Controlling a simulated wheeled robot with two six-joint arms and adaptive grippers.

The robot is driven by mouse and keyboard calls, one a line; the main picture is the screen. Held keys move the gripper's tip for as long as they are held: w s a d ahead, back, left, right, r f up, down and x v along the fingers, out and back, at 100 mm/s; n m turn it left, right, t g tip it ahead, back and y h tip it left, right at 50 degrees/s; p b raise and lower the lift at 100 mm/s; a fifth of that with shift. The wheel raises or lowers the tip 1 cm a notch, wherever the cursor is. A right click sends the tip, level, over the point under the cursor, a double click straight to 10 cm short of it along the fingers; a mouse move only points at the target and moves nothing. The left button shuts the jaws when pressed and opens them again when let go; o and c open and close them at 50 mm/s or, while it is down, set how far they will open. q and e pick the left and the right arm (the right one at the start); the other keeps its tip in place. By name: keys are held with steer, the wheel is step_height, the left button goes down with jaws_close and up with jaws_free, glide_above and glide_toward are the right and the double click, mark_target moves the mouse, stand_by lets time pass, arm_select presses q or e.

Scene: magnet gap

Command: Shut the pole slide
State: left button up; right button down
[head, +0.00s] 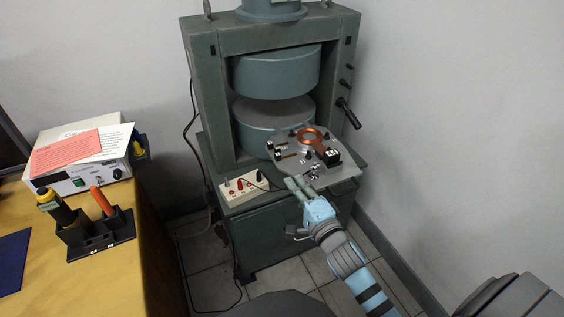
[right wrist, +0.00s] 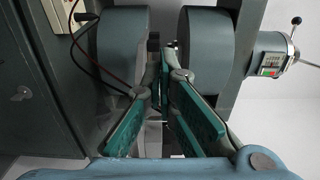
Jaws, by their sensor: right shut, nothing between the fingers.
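The big green-grey magnet frame (head: 205,110) stands against the wall, with an upper pole (head: 275,72) and a lower pole (head: 262,110) and a gap between them. A grey plate (head: 345,170), apparently the pole slide, juts out at the front right of the lower pole. In the right wrist view the fingers (right wrist: 167,50) point toward the gap between the two poles. My left gripper is out of view.
A beige terminal box (head: 235,190) with leads sits on the magnet's base, left of my gripper. A black-handled lever (head: 348,112) sticks out at the frame's right. A wooden bench (head: 150,225) at left holds a meter (head: 80,180) and a tool holder (head: 100,245).

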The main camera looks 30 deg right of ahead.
mark_target(277, 157)
steer(key=w+p, duration=0.2)
steer(key=w, duration=0.6)
steer(key=shift+d, duration=0.1)
steer(key=shift+w, duration=0.35)
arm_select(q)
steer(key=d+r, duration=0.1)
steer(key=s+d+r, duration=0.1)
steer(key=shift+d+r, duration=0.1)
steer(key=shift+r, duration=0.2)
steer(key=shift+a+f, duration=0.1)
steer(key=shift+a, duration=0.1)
